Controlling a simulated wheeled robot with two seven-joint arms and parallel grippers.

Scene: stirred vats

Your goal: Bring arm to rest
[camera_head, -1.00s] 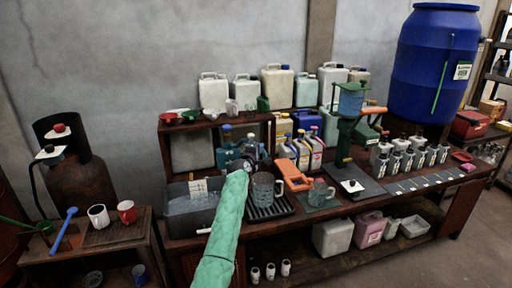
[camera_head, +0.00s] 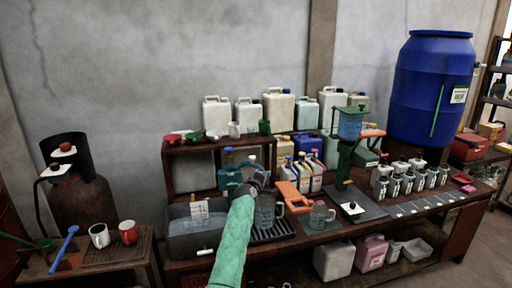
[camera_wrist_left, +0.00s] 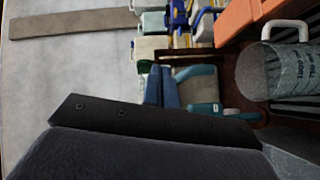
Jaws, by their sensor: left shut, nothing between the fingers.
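My left arm (camera_head: 233,243), in a green sleeve, comes up from the bottom middle of the head view. Its dark gripper (camera_head: 260,177) is shut and empty, in front of the bench's back row of bottles. A clear measuring jug (camera_head: 265,213) stands just right of the wrist in the head view. The jug also shows at the right of the left wrist view (camera_wrist_left: 272,70). Dark gripper parts (camera_wrist_left: 150,123) fill the lower part of the wrist view. The fingertips are hard to make out. My right gripper is not in view.
A water tub (camera_head: 190,240) stands left of the arm. A teal can (camera_head: 229,179) is close behind the gripper. An orange tool (camera_head: 293,196), a smaller jug (camera_head: 320,214) and a green press (camera_head: 345,160) stand to the right. The wall above the bench is clear.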

